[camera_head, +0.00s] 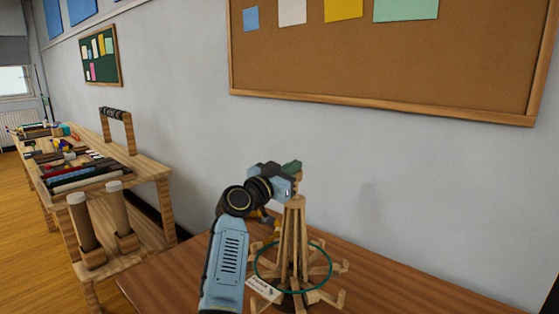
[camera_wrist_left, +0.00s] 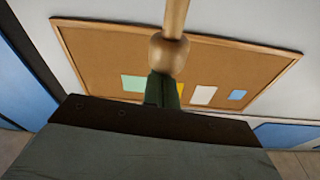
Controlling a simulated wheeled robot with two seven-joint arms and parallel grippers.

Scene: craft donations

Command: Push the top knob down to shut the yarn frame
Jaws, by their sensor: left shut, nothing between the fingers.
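The yarn frame (camera_head: 297,245) stands upright on the brown table, with wooden slats gathered steeply around its centre and short feet spread low. A thin green hoop (camera_head: 329,271) circles its lower part. My left gripper (camera_head: 292,168) is shut and empty at the top of the frame, with dark green fingers. In the left wrist view, which is upside down, the round wooden top knob (camera_wrist_left: 168,55) sits on its rod right at the shut fingertips (camera_wrist_left: 163,88). I cannot tell whether they touch. In the head view the gripper mostly hides the knob. My right gripper is not in view.
A small paper tag (camera_head: 263,288) lies by the frame's front left. The brown table (camera_head: 400,290) is clear to the right. A wooden bench with craft goods (camera_head: 75,170) stands at left. A corkboard (camera_head: 390,70) hangs on the wall behind.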

